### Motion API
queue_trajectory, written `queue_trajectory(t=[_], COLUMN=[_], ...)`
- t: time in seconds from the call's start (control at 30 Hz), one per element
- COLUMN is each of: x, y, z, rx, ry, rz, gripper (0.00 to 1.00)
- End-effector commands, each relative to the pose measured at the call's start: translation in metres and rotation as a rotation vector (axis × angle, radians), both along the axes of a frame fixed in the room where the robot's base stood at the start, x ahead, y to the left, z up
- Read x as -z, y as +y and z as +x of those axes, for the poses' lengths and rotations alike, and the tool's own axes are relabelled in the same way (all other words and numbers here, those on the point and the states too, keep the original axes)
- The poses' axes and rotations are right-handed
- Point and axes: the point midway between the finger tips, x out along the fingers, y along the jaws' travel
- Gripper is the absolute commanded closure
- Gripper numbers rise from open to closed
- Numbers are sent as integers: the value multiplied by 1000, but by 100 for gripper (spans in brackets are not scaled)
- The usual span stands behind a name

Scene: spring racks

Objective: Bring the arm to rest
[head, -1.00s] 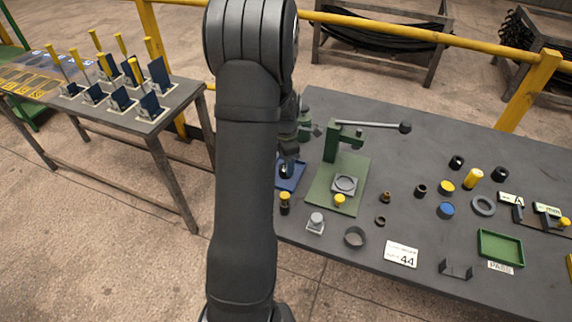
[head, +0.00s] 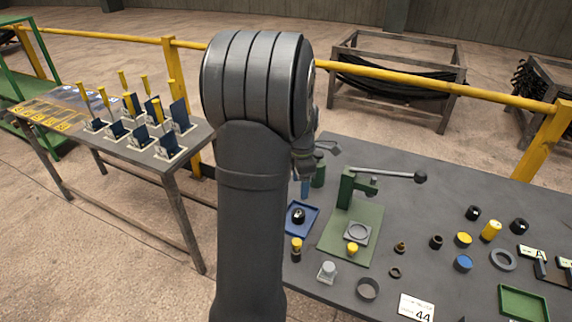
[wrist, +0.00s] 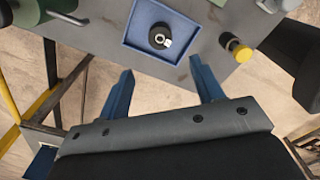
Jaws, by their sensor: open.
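My gripper shows in the wrist view (wrist: 162,88) with its two blue fingers spread apart and nothing between them. In the head view it is mostly hidden behind my own arm, with a blue finger (head: 305,187) showing above the blue tray. The blue tray (wrist: 190,55) lies on the grey bench ahead of the fingers. A black round part with a light metal centre (wrist: 160,37) sits in the tray, apart from the fingers. The tray also shows in the head view (head: 304,230) at the bench's left end.
A green press (head: 345,188) with a long lever stands right of the tray. A yellow-topped black part (head: 296,248) and a grey block (head: 327,271) stand near the bench edge. A second table (head: 190,150) with blue plates is at left, beyond a floor gap.

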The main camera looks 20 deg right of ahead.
Motion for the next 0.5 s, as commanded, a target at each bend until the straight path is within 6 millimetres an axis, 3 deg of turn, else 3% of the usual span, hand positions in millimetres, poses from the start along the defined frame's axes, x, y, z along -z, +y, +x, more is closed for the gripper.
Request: queue_trajectory(t=[0.17,0.5], x=[17,83], y=[0,1], z=[0,-1], rx=[0,0], ry=[3,5], rz=[1,2], gripper=[39,39])
